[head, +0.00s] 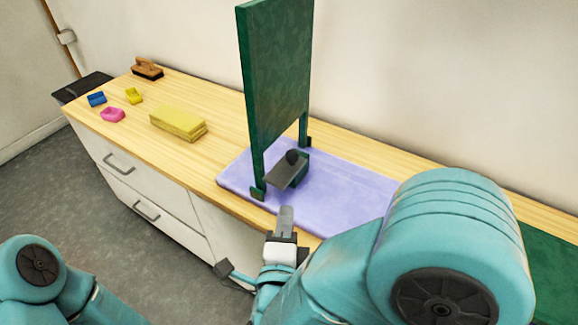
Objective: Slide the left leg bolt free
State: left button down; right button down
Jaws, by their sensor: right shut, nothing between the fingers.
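A dark green panel (277,75) stands upright on a lilac mat (345,185) on the counter, carried on two green legs. The near left leg (257,170) ends in a small green foot block (258,193) near the mat's front edge. Between the legs is a tilted grey plate (288,174) with a dark round knob (293,156). I cannot make out which small part is the left leg bolt. My right gripper (286,211) is shut and empty, in front of the plate and to the right of the near foot, apparently not touching either.
On the left of the counter lie yellow sponges or pads (178,123), a brush (147,68), and small blue (96,99), yellow (133,95) and pink (113,114) pieces. A wall stands close behind. The wood between the pads and mat is clear.

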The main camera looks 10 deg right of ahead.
jog(key=shift+d, duration=0.1)
send_near(300, 168)
jog(key=w, duration=0.2)
jog(key=w+r, duration=0.1)
jog(key=w, duration=0.1)
jog(key=w+r, duration=0.1)
jog(key=w, duration=0.1)
jog(key=shift+w+d+r, duration=0.15)
jog(key=shift+w+d, duration=0.05)
jog(key=shift+w, duration=0.2)
jog(key=w+d+b, duration=0.1)
jog(key=w+d, duration=0.1)
jog(key=shift+w+d+b, duration=0.3)
jog(key=shift+d+b, duration=0.05)
jog(key=shift+w+d+r, duration=0.1)
jog(key=shift+d+r, duration=0.05)
